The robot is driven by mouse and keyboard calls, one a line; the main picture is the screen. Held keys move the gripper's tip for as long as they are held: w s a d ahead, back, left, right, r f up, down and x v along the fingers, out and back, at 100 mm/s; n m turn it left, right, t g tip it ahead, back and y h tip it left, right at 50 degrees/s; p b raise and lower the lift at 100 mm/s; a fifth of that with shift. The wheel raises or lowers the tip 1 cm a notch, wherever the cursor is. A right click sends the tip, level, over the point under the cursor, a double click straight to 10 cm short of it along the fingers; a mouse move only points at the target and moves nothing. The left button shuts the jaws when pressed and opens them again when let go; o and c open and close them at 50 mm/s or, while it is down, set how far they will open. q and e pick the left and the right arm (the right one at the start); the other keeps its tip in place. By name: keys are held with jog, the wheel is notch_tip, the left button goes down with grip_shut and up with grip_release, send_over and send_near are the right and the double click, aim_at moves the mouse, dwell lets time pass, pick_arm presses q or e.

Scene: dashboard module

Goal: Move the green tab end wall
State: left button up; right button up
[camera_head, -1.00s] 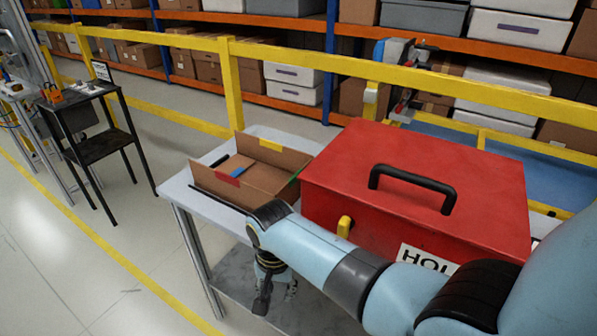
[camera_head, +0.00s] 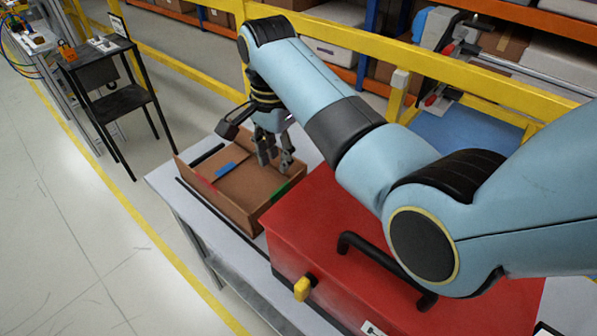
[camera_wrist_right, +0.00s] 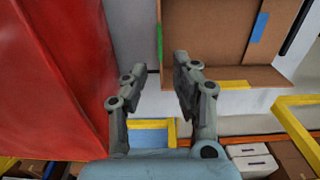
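An open brown cardboard box (camera_head: 240,185) sits on the white table. Its green tab (camera_head: 281,190) marks the end wall nearest the red case. The green tab also shows in the right wrist view (camera_wrist_right: 160,42). My right gripper (camera_head: 275,165) points down near the box's back right corner, with its two fingers apart and nothing seen between them. In the right wrist view my right gripper (camera_wrist_right: 158,62) has its fingertips near the corner below the green tab; contact cannot be told. My left gripper is not in view.
The red case (camera_head: 310,225) with a black handle stands close beside the green-tab end. Blue (camera_head: 225,169) and red (camera_head: 209,186) tabs show on the box. A yellow rail (camera_head: 420,75) runs behind the table. A black stand (camera_head: 115,100) is at left.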

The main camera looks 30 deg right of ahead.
aim_at(280, 189)
jog(key=shift+d+f, duration=0.2)
jog(key=shift+d, duration=0.05)
jog(key=f, duration=0.5)
jog(key=shift+a+f, duration=0.2)
jog(key=shift+f, duration=0.1)
notch_tip(280, 189, down, 4)
jog(key=shift+d+r+b, duration=0.1)
jog(key=shift+b, duration=0.25)
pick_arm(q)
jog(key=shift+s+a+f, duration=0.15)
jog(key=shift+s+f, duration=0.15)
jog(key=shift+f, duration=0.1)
pick_arm(e)
jog(key=shift+f, duration=0.35)
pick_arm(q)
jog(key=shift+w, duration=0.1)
pick_arm(e)
jog(key=shift+c, duration=0.4)
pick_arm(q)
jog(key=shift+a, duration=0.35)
pick_arm(e)
grip_shut()
